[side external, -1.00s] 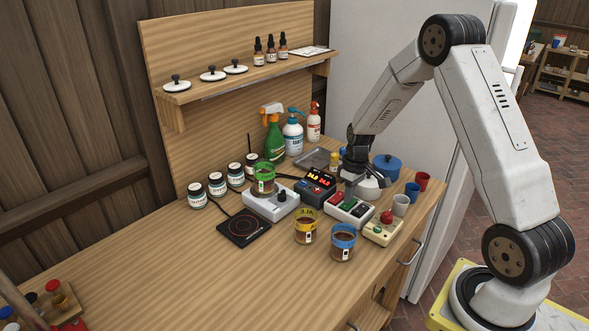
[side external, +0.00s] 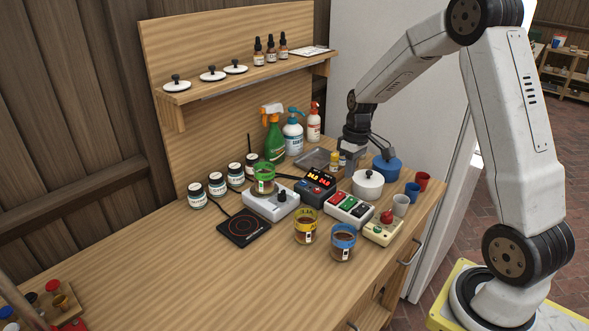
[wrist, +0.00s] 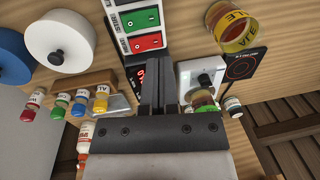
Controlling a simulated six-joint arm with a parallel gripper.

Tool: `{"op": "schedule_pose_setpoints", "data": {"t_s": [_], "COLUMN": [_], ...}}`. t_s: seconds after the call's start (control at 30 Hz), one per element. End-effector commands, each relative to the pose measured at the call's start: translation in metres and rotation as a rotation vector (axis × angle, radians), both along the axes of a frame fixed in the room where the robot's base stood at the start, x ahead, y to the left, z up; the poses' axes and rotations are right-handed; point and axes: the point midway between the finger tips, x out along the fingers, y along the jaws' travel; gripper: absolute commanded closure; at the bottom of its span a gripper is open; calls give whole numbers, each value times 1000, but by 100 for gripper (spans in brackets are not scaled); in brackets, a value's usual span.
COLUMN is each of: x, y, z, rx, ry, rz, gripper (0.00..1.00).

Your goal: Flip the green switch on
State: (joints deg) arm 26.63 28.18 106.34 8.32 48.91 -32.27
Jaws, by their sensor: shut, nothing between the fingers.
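A white switch box (side external: 348,209) sits on the bench with a red, a green and a black rocker in a row. The green switch (side external: 349,205) is the middle one. In the wrist view the green switch (wrist: 143,18) is near the top, above the red switch (wrist: 145,42). I cannot tell which way the green rocker is tipped. My gripper (side external: 347,165) is shut and empty, raised behind the switch box near the display unit. In the wrist view its fingers (wrist: 159,88) point up the picture, apart from the switches.
A display unit (side external: 317,184) stands left of the switch box, a white lidded pot (side external: 368,184) and blue pot (side external: 387,169) right of it. A box with a red button (side external: 383,230) and jars with yellow (side external: 305,228) and blue bands (side external: 342,243) are in front.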

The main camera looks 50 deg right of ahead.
Motion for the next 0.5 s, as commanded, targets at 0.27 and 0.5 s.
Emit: {"op": "schedule_pose_setpoints", "data": {"t_s": [0.27,0.5], "x": [0,0], "y": [5,6], "z": [39,51], "rx": [-1,-1], "ry": [-2,0], "rz": [1,0], "gripper": [100,100]}}
